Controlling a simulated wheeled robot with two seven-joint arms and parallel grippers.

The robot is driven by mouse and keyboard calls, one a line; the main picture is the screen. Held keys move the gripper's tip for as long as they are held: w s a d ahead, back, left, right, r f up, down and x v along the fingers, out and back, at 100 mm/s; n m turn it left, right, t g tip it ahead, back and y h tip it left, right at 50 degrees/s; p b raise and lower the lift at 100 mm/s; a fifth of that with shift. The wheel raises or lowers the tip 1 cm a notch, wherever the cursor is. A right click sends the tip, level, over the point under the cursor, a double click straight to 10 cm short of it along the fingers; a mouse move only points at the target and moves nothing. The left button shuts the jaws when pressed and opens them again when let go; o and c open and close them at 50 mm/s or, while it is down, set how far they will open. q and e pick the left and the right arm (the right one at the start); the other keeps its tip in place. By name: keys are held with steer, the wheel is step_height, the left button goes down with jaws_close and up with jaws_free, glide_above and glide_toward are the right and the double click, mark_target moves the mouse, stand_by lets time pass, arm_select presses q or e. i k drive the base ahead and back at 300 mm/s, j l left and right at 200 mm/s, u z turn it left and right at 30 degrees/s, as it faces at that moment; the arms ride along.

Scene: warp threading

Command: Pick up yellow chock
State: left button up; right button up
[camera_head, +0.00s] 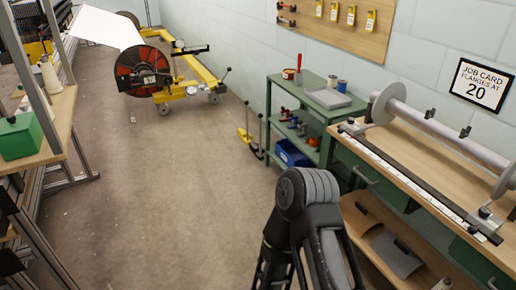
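A small yellow piece (244,135) with thin dark upright rods stands on the floor, left of the green cart. It may be the yellow chock, but it is too small to tell. One of my dark arms rises from the bottom edge, right of the middle, showing a rounded grey-black joint. I cannot make out gripper fingers on it, and it is well nearer to me than the yellow piece. My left gripper is not in view.
A yellow wheeled frame (205,75) with a red-and-black reel (135,72) stands at the back. A green cart (312,100) and a wooden bench (425,150) line the right. A wooden table (55,122) holds a green box (20,137) at left. The middle floor is clear.

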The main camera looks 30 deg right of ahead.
mark_target(244, 134)
steer(key=z, duration=0.35)
steer(key=i+z, duration=0.15)
steer(key=i, duration=2.9)
steer(key=i+j, duration=0.1)
steer(key=i, duration=5.25)
steer(key=z, duration=2.3)
